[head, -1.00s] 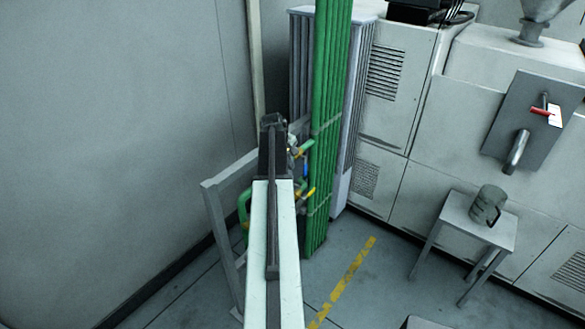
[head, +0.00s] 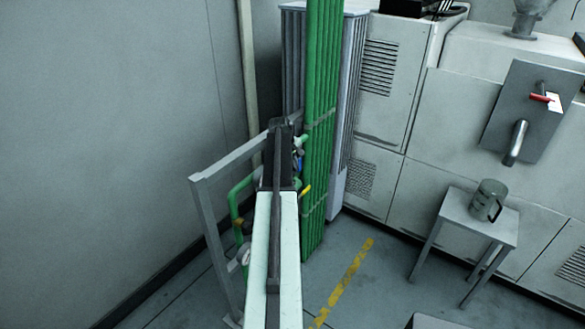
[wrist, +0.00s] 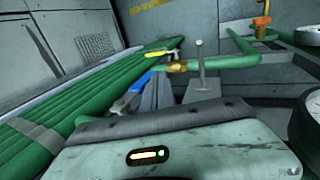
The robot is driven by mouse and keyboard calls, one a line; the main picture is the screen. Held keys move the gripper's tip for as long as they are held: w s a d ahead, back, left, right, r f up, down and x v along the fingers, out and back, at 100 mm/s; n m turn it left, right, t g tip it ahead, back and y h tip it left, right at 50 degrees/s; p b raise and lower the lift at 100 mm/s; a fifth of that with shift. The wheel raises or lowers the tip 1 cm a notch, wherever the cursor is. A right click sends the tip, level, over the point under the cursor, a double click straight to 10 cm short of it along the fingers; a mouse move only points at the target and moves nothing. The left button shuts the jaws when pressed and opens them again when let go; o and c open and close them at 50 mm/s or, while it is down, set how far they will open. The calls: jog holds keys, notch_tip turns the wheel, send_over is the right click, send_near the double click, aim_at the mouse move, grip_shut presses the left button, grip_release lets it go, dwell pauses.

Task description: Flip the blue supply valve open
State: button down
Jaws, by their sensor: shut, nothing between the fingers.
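The blue valve handle (head: 300,159) shows as a small blue piece just right of my gripper in the head view, beside the green pipes. In the wrist view the blue handle (wrist: 140,83) lies slanted just left of my gripper's fingers, its lower end partly hidden. My gripper (head: 281,128) is shut and empty at the end of the outstretched arm; its dark fingers also show in the wrist view (wrist: 160,88). I cannot tell whether they touch the handle. A brass valve body (wrist: 177,66) on a green pipe is just beyond the fingers.
A yellow handle (head: 306,191) sits below the blue one; a yellow handle (wrist: 163,52) is also near the fingers. Tall green pipes (head: 318,100) stand close on the right, a grey frame (head: 210,230) on the left. A stool with a jug (head: 488,200) is farther right.

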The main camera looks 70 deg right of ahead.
jog(key=shift+s+d+f+b, duration=0.15)
jog(key=shift+d+f+b, duration=0.25)
jog(key=shift+d, duration=0.2)
jog(key=shift+r, duration=0.1)
jog(key=shift+r+p, duration=0.75)
jog(key=shift+p, duration=0.1)
